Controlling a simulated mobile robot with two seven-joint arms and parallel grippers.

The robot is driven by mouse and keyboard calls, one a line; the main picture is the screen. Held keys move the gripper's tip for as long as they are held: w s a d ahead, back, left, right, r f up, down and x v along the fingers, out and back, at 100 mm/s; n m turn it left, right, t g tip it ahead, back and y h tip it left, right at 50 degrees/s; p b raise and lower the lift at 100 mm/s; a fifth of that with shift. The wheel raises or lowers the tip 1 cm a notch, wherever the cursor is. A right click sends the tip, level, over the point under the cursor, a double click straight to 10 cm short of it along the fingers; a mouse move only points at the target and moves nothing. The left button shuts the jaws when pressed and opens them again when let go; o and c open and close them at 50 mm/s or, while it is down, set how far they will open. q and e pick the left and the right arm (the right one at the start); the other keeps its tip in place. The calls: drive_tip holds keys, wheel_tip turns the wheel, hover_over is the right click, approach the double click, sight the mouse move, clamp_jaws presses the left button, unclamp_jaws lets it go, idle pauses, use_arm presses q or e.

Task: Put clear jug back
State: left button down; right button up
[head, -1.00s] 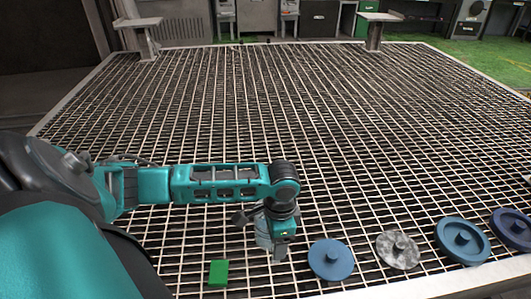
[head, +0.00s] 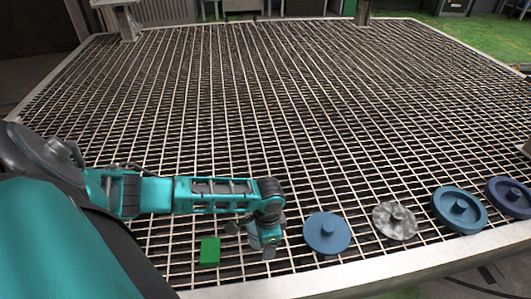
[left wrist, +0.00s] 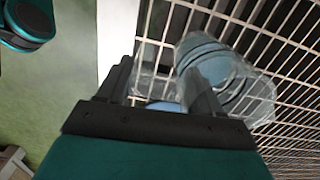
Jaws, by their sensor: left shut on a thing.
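The clear jug (left wrist: 250,98) is see-through and lies across the fingers of my left gripper (left wrist: 160,78) in the left wrist view. My left gripper is shut on it, though its glassy wall makes the exact contact hard to see. In the head view my left gripper (head: 268,248) hangs over the near part of the grate, between a green block and a blue disc. The jug is hard to make out there. My right gripper is in neither view.
A wide metal grate (head: 260,110) with a pale rim fills the middle. A green block (head: 210,251) lies left of my gripper. A blue disc (head: 327,234), a mottled grey disc (head: 394,221) and further blue discs (head: 459,209) line the near right side. The grate's middle is clear.

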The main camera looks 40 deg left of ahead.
use_arm(q)
drive_tip(key=shift+f, duration=0.3)
wheel_tip(320, 180, down, 4)
drive_tip(key=shift+b, duration=1.05)
drive_tip(key=shift+r, duration=0.1)
drive_tip(key=shift+c, duration=0.8)
unclamp_jaws()
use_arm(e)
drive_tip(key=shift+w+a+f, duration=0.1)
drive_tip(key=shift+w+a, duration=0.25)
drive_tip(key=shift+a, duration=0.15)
